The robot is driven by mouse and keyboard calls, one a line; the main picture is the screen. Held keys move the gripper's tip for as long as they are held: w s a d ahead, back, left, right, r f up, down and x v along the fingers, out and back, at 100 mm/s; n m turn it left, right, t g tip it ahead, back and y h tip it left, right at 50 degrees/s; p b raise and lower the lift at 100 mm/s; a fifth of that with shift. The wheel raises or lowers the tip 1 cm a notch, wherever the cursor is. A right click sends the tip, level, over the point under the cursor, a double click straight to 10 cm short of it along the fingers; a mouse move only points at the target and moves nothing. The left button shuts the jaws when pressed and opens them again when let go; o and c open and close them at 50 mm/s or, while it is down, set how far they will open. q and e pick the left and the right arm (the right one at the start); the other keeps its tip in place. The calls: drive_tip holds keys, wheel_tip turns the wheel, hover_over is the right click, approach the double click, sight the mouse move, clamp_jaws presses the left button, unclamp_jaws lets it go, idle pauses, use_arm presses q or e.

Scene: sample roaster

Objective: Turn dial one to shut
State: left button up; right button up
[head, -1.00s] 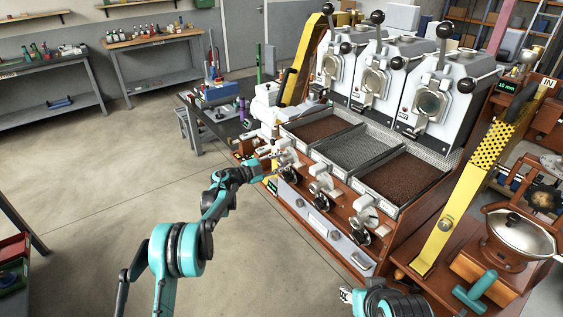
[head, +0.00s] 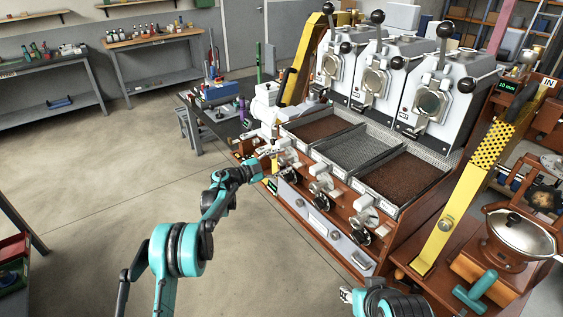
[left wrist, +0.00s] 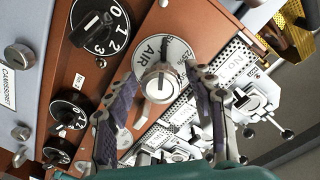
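In the left wrist view, a silver knob (left wrist: 159,83) sits on a round white dial plate marked AIR, on the brown front panel. My left gripper (left wrist: 168,82) has its two fingers apart, one either side of the knob, with gaps showing; I cannot tell how deep they reach around it. A large black dial (left wrist: 98,26) numbered 0 to 3 is beside it, at upper left. In the head view, my left gripper (head: 272,156) is at the leftmost roaster station's controls and partly covers them. My right arm shows at the bottom; its gripper (head: 346,295) is too small to read.
More silver knobs (head: 322,184) and black dials (head: 360,235) line the panel to the right. Bean trays (head: 405,181) lie above it, below three white roasters (head: 433,92). A yellow chute (head: 447,200) stands at right. The floor left of the machine is open.

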use_arm(q)
drive_tip(key=v, duration=1.2)
